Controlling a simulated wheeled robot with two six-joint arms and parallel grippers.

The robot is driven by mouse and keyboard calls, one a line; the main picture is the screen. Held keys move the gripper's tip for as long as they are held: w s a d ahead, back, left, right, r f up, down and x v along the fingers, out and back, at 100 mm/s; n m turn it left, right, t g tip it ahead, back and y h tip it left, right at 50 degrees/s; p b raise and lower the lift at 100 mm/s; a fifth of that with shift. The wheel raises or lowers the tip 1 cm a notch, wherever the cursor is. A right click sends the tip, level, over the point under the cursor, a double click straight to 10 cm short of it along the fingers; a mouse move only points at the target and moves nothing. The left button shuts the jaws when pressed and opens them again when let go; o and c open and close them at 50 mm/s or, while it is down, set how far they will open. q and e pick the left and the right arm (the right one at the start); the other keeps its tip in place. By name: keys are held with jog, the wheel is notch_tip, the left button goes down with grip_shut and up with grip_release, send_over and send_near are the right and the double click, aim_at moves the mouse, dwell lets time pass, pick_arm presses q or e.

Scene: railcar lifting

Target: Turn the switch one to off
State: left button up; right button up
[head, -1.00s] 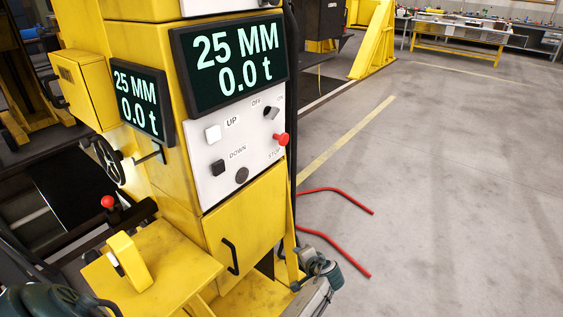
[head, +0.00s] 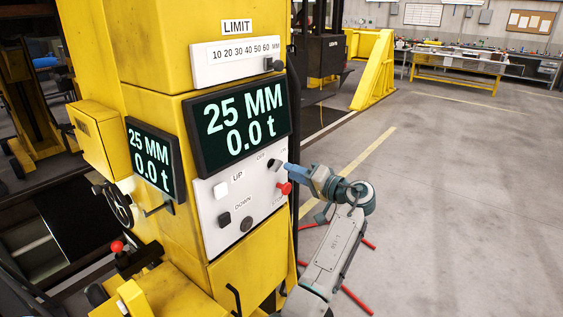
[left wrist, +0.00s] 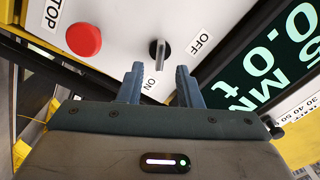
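My left gripper (head: 291,170) is right of the switch in the head view. In the left wrist view the left gripper (left wrist: 159,82) is open, its two blue fingers apart and the space between them empty, just short of the switch. My right gripper is not in view.
A red STOP button (head: 284,189) is just below the switch. A display (head: 240,128) reading 25 MM and 0.0 t is above. Open floor lies to the right.

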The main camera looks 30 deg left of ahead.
aim_at(280, 167)
pick_arm(q)
jog(key=a+p, duration=0.1)
jog(key=a, duration=0.3)
jog(key=shift+w+a+r+p, duration=0.1)
jog(key=shift+r+p, duration=0.05)
jog(key=shift+p, duration=0.15)
jog(key=shift+w+a+f, duration=0.1)
jog(key=shift+a+f, duration=0.1)
jog(key=shift+a, duration=0.2)
grip_shut()
